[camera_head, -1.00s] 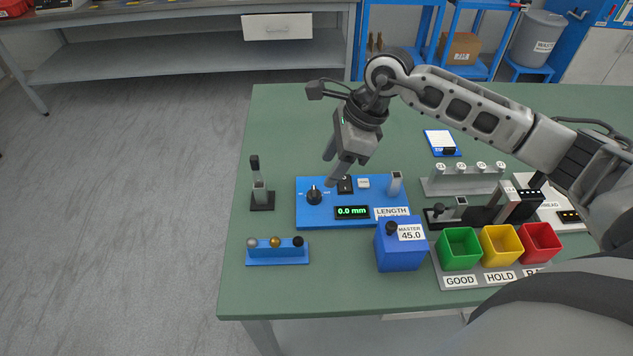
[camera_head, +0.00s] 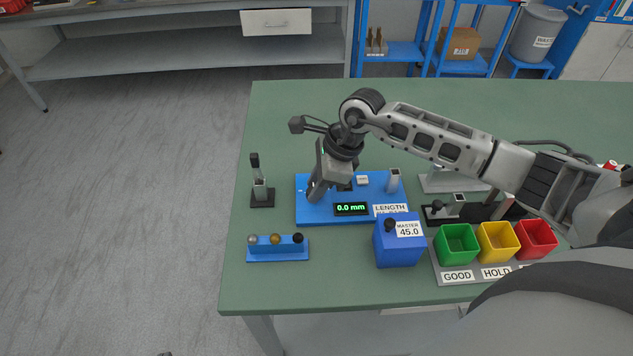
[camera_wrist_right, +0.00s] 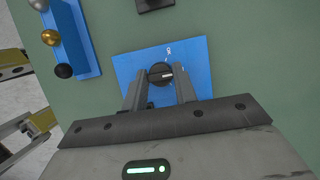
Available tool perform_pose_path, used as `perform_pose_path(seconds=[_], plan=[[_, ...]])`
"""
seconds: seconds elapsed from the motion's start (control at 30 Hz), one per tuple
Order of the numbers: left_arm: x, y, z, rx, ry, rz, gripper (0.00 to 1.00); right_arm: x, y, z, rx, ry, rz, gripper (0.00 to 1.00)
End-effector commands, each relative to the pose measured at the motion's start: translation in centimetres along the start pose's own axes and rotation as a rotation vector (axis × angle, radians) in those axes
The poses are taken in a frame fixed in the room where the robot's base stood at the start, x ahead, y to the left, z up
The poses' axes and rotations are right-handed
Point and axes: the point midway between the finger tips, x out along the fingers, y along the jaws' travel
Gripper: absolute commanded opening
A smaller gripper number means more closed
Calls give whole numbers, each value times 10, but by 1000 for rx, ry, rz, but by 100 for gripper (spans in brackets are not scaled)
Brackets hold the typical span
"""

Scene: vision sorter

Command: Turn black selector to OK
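The black selector (camera_wrist_right: 160,74) is a round knob on the blue length gauge panel (camera_wrist_right: 193,60). In the right wrist view its light pointer mark points right, and the small OK lettering (camera_wrist_right: 169,51) sits above it. My right gripper (camera_wrist_right: 162,71) is open, with one finger on each side of the knob and small gaps showing. I cannot tell whether the fingers touch it. In the head view my right gripper (camera_head: 314,198) comes down on the panel's left part and hides the knob. Two metallic finger-like parts at the wrist view's left edge look like my left gripper (camera_wrist_right: 27,98).
The display (camera_head: 351,209) reads 0.0 mm. A blue master block (camera_head: 398,252) stands in front of the panel, a blue ball rack (camera_head: 277,252) at front left, and a small black stand (camera_head: 262,198) to the left. Green (camera_head: 457,245), yellow and red bins stand at right.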

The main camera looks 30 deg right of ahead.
Motion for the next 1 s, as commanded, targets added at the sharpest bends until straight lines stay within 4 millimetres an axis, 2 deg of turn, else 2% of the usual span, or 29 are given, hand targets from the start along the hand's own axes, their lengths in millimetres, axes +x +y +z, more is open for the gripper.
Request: perform_pose_path(seconds=[0.27, 0.47, 1.0], plan=[[1, 1, 4, -2, -2, 1, 0, 0, -1, 0, -17, 0, 6, 5], [8, 2, 10, -5, 6, 6, 0, 2, -2, -1, -92, -1, 35, 5], [32, 11, 30, -62, 62, 52, 0, 4, -5, 0, -532, -2, 215, 5]])
